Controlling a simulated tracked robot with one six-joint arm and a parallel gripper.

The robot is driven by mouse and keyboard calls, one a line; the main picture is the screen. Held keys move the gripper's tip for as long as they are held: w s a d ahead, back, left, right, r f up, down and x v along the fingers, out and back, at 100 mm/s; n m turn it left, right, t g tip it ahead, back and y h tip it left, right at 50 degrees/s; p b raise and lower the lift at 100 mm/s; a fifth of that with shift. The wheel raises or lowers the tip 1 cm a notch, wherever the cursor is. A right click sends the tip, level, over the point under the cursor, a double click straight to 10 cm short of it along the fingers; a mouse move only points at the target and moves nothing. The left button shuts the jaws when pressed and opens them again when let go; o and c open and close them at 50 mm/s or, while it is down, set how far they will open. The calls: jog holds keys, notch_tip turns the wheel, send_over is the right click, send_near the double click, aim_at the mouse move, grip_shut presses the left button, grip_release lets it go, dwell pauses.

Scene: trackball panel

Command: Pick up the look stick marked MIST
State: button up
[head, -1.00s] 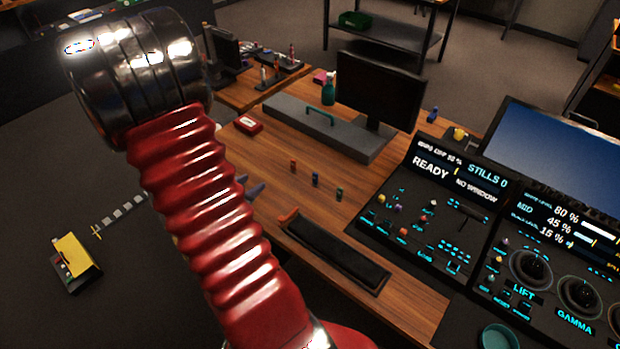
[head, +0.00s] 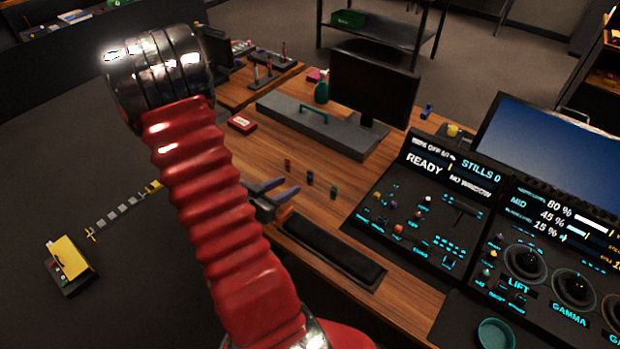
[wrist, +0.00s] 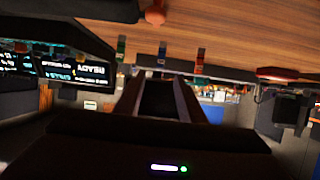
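Three small upright sticks stand in a row on the wooden desk: a red one (head: 288,165), a blue one (head: 310,178) and a green one (head: 334,192). No marking is legible, so I cannot tell which is MIST. My gripper (head: 288,186) is open and empty, its fingers pointing toward the row from the left, apart from the sticks. In the wrist view, which is upside down, the open fingers (wrist: 160,82) face the blue stick (wrist: 161,52), with the green (wrist: 120,48) and red (wrist: 200,58) sticks to either side.
A black wrist pad (head: 330,252) lies in front of the sticks. A control panel (head: 425,205) is at the right. A grey case (head: 330,135) and a monitor (head: 372,88) stand behind. A small red box (head: 242,124) lies at the desk's left. Desk around the sticks is clear.

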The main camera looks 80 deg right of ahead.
send_near(309, 174)
jog(key=x, duration=0.3)
jog(key=shift+s+f, duration=0.1)
jog(key=shift+s, duration=0.05)
jog(key=shift+d, duration=0.15)
jog(key=shift+x, duration=2.55)
jog(key=shift+c, duration=0.4)
grip_shut()
